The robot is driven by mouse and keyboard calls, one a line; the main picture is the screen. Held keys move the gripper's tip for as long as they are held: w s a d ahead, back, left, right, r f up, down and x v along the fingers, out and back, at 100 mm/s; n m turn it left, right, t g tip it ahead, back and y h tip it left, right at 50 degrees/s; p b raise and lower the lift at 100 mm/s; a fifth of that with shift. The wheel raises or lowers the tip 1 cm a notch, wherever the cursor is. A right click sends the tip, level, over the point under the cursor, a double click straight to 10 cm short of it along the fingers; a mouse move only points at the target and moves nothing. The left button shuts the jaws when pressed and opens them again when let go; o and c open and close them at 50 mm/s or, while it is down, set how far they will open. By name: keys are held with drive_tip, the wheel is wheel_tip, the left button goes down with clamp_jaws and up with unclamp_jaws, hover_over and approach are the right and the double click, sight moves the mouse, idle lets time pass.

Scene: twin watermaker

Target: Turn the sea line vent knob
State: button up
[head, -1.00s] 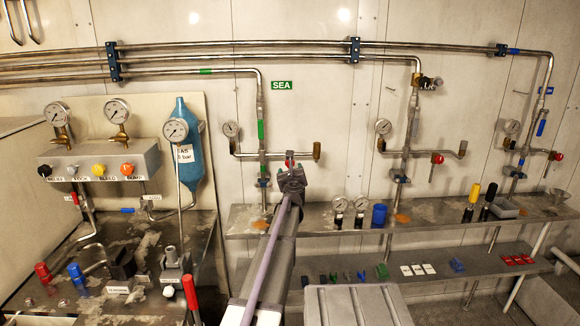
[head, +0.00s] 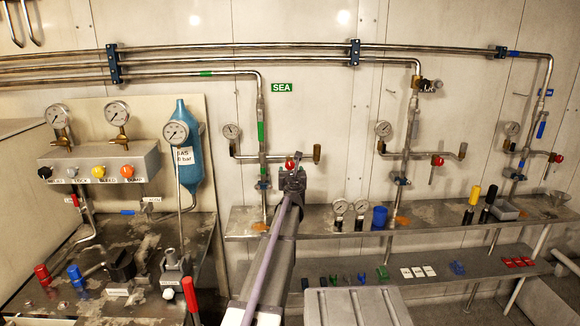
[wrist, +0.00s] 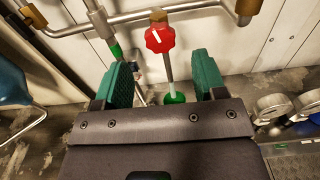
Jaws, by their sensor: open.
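The sea line vent knob is a red lobed knob (wrist: 159,38) with a white mark, on a short stem below the pipe in the wrist view. In the head view the red knob (head: 291,164) shows just above the end of my arm, right of the pipe with green bands under the SEA sign (head: 282,87). My gripper (wrist: 165,75) is open, with green pads apart and nothing between them. The knob lies beyond the fingertips, roughly in line with the gap, and does not appear touched. In the head view my arm hides the lower part of the knob's branch.
A pressure gauge (head: 231,131) sits left of the sea pipe, and a brass end fitting (head: 317,153) is right of the knob. Two loose gauges (head: 350,207) and a blue cup (head: 380,216) stand on the shelf (head: 335,230) below. Similar red knobs (head: 437,160) are on lines farther right.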

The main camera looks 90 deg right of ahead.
sight(290, 165)
drive_tip(key=d, duration=0.7)
drive_tip(key=shift+w+d, duration=0.2)
drive_tip(key=shift+d, duration=0.05)
drive_tip(key=shift+a, duration=0.1)
